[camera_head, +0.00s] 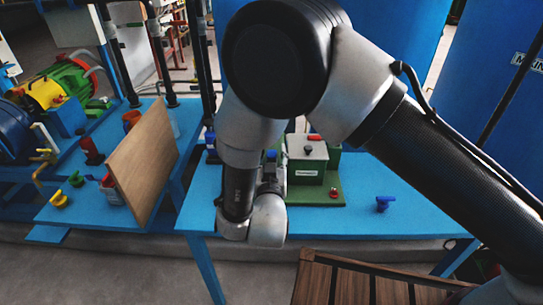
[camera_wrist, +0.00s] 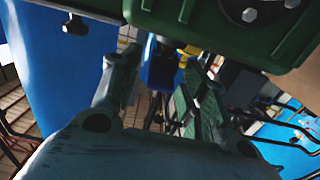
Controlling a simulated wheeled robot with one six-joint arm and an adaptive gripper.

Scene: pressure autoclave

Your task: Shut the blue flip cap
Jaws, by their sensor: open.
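A blue part (camera_wrist: 160,66), which looks like the flip cap, shows in the wrist view beside the green housing (camera_wrist: 225,38). Its hinge and how far it stands open cannot be made out. In the head view a small blue piece (camera_head: 271,155) shows at the left side of the green box (camera_head: 307,170), partly behind my arm; it may be the same cap. My gripper (camera_wrist: 165,68) is open, with its fingers on either side of the blue part in the wrist view. Contact cannot be told. In the head view my wrist hides the fingers.
The green box stands on a blue table (camera_head: 425,212). A blue knob (camera_head: 383,203) stands at right, with clear table around it. A brown board (camera_head: 143,162) stands upright on the left table. A slatted wooden piece (camera_head: 345,283) is in front.

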